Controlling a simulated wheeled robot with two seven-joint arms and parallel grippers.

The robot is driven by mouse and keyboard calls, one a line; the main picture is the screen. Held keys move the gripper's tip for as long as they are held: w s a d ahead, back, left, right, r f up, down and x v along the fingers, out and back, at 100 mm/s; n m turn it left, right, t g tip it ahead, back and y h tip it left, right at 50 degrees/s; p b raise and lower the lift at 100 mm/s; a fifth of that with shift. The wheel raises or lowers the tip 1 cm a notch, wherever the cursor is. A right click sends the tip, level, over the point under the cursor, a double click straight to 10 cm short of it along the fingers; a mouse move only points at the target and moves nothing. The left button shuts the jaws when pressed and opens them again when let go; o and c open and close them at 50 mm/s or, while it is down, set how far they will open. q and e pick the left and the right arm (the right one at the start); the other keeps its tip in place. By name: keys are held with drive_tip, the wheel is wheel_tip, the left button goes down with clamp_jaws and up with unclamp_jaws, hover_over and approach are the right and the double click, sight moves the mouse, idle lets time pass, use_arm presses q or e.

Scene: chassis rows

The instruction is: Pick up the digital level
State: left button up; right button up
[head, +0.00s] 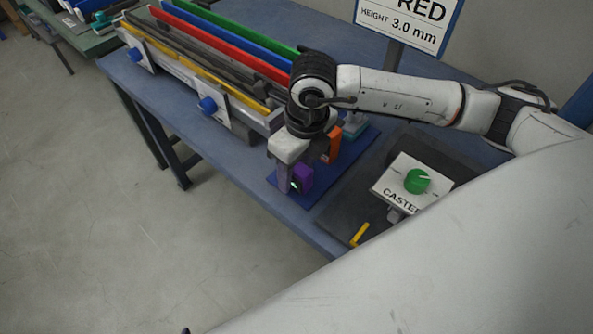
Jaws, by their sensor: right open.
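My right gripper (304,170) points down over a blue mat (345,168) on the table. It is open, with one grey finger at the left of a small purple device (304,178). The purple device has a small lit green spot on its left side and may be the digital level; I cannot tell for sure. An orange object (334,146) stands behind it on the mat, close to the gripper's other side. The gripper hides part of both, and I cannot tell whether a finger touches the purple device. My left gripper is not in view.
A long rack with red, blue, green and yellow bars (222,42) and blue knobs (208,105) lies at the left. A sign with a green knob (417,181) stands on a dark mat at the right, near a yellow piece (360,234). A "RED" sign (408,22) stands behind.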

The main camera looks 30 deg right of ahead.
drive_tip(key=shift+f, duration=0.1)
drive_tip(key=c, duration=1.2)
clamp_jaws()
